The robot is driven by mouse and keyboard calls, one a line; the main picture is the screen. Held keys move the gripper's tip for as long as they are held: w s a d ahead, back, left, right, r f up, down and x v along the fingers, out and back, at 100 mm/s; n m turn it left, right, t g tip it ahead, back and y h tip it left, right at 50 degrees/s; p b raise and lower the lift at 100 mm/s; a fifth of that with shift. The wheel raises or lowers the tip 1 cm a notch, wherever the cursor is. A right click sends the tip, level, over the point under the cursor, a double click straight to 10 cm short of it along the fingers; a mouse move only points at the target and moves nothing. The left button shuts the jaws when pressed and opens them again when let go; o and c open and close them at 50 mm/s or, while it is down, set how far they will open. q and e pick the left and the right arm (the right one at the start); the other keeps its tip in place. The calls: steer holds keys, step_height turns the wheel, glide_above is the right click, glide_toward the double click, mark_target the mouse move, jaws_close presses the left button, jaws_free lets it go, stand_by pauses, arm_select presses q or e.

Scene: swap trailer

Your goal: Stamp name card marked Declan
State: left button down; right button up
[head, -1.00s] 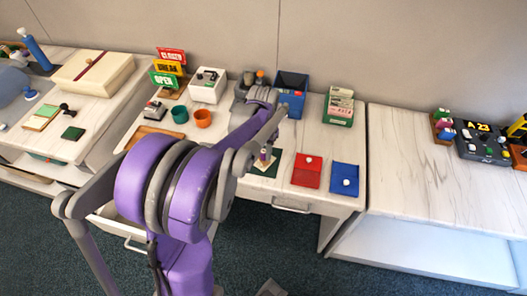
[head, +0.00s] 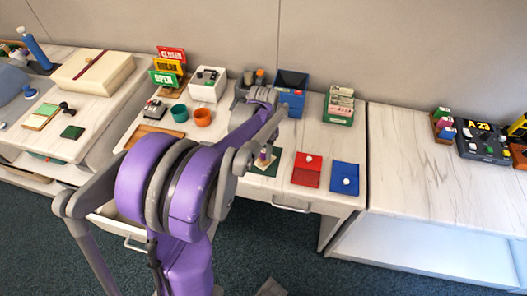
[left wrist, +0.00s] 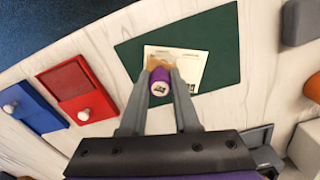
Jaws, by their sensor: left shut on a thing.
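My left gripper (left wrist: 160,84) is shut on a purple stamp (left wrist: 160,80), which stands upright over a cream card (left wrist: 190,72). The card lies on a dark green mat (left wrist: 222,50). In the head view the stamp (head: 263,157) and mat (head: 281,162) are at the desk's front edge, partly behind my arm. A tan part at the stamp's lower end overlaps the card; whether it touches the card I cannot tell. The card's writing is too small to read.
Behind are a blue bin (head: 291,102) and a card box (head: 339,115). Green (head: 179,114) and orange (head: 202,118) cups stand to the left. The right-hand table (head: 400,150) is mostly clear.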

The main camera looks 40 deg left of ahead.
stand_by(0.3)
arm_select(q)
steer(key=shift+r+p, duration=2.45)
steer(key=shift+r, duration=1.1)
steer(key=shift+f, duration=0.1)
